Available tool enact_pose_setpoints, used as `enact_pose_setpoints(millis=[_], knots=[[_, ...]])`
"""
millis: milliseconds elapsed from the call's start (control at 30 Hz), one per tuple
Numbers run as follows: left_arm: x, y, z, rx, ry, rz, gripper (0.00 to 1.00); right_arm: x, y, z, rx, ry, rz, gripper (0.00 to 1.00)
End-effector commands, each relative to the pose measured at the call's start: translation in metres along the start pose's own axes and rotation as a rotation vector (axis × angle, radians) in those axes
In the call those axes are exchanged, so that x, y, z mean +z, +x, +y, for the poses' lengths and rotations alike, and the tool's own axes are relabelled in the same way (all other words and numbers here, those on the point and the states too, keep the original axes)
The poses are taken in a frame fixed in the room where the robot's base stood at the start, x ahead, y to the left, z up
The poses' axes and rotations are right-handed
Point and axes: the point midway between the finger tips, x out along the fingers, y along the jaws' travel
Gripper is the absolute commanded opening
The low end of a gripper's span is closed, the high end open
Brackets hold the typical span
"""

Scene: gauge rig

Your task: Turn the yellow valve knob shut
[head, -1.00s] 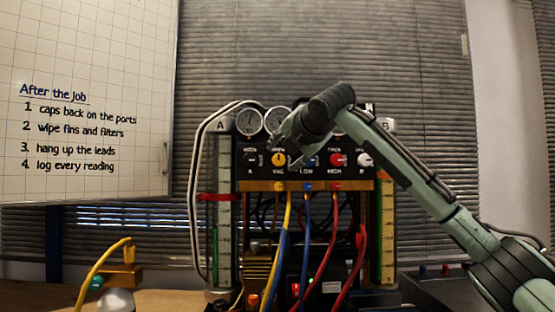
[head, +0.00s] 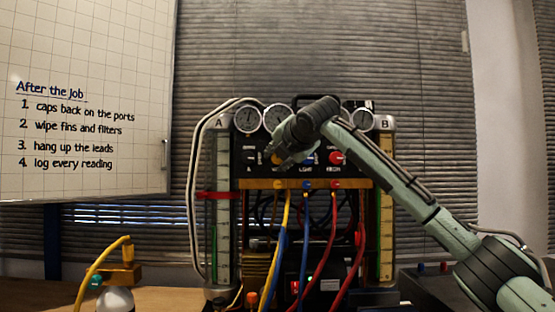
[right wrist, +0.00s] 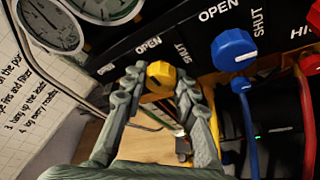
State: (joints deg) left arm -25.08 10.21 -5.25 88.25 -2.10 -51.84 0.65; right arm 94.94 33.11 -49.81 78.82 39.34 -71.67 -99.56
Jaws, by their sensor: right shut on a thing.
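The yellow valve knob (right wrist: 160,75) is between my right gripper's fingertips in the right wrist view, on the black panel by OPEN and SHUT lettering. My right gripper (right wrist: 163,90) is shut on it, one finger on each side. In the head view, my right gripper (head: 279,158) is at the panel's left half and covers most of the yellow knob. I cannot clearly read which way the knob points. My left gripper is not in view.
A blue knob (right wrist: 234,50) is close to the right of the gripper in the right wrist view. A red knob (head: 336,158) is farther right. Round gauges (head: 247,119) sit above. Yellow, blue and red hoses (head: 306,230) hang below. A whiteboard (head: 90,60) stands left.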

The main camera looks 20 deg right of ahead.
Motion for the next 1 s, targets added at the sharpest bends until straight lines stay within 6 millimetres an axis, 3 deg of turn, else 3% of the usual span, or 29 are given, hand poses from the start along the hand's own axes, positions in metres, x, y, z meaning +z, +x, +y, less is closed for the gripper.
enact_pose_setpoints(millis=[467,1000], knots=[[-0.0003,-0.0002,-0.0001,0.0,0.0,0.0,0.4,-0.0005,0.0003,-0.0013,0.036,0.094,0.002,0.0],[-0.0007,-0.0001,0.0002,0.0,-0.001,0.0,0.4,-0.0012,0.0004,-0.0013,0.218,0.532,0.002,0.0]])
